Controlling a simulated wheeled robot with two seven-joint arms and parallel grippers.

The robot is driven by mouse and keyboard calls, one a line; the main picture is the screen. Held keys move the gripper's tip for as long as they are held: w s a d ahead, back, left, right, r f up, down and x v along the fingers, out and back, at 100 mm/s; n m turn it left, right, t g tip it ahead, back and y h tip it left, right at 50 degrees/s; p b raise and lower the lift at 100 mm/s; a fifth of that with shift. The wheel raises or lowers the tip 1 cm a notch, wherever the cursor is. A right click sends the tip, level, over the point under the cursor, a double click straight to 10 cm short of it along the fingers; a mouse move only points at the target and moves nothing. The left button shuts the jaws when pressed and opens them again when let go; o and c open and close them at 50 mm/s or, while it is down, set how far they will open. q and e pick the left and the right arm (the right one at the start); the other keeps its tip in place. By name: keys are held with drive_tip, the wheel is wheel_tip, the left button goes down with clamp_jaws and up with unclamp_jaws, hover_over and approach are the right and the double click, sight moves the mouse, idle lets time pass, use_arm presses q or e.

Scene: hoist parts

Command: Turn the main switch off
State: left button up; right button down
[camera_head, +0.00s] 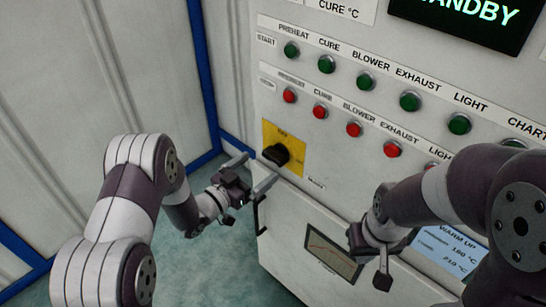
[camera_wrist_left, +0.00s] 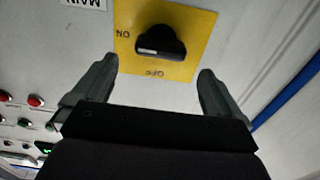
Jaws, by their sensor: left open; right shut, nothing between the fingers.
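The main switch is a black rotary knob (camera_head: 277,154) on a yellow plate (camera_head: 296,147) at the lower left of the white control panel. In the left wrist view the knob (camera_wrist_left: 160,42) sits on the plate (camera_wrist_left: 195,22), which reads ON at the left and OFF at the bottom. The knob's grip lies roughly sideways there, its pale mark towards the ON side. My left gripper (camera_head: 252,172) is open in front of the knob; its fingers (camera_wrist_left: 158,70) lie either side, with no contact visible. My right gripper (camera_head: 382,278) is shut and empty, lower right.
Rows of green buttons (camera_head: 410,101) and red buttons (camera_head: 353,129) sit above and right of the switch. A dark chart window (camera_head: 333,254) and a blue display (camera_head: 447,250) are lower down. A black handle (camera_head: 260,214) sticks out below the switch. Blue-framed wall panels stand left.

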sight(268, 160)
use_arm(q)
drive_tip(key=x, duration=0.7)
drive_tip(key=shift+p, duration=0.3)
drive_tip(key=c, duration=0.9)
drive_tip(key=shift+n, duration=0.3)
drive_tip(key=n, duration=0.3)
drive_tip(key=shift+w+a+n, duration=0.1)
drive_tip(key=shift+n, duration=0.2)
drive_tip(key=n, duration=0.4)
drive_tip(key=shift+f+n, duration=0.1)
drive_tip(key=shift+n, duration=0.2)
drive_tip(key=n, duration=0.4)
drive_tip(key=shift+w+a, duration=0.1)
drive_tip(key=shift+f+n+p, duration=0.2)
drive_tip(key=shift+n+p, duration=0.4)
drive_tip(key=shift+n, duration=1.9)
